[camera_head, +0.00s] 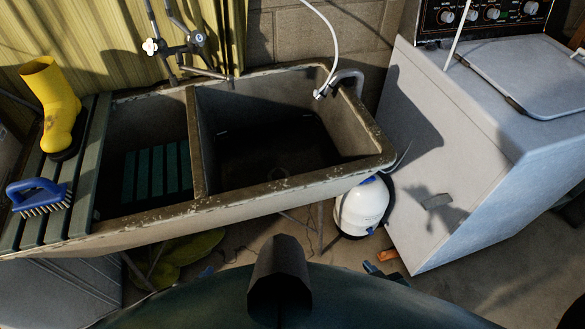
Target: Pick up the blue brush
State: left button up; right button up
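The blue brush (35,190) has a looped blue handle and pale bristles facing down. It lies on the green slatted board (84,190) at the left end of the sink. My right gripper (372,267) shows only as a small dark and blue piece low in the view, right of the middle, far from the brush. A small blue piece low and left of the middle may be part of my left gripper (207,270). Both are mostly hidden, and their finger openings cannot be made out. Nothing touches the brush.
A yellow boot (55,105) stands on the board behind the brush. The two-basin stone sink (270,192) has a raised rim, with taps (180,46) behind. A white and blue container (362,207) is under it. A white washing machine (465,150) stands right.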

aim_at(50, 193)
jog(key=u, duration=1.7)
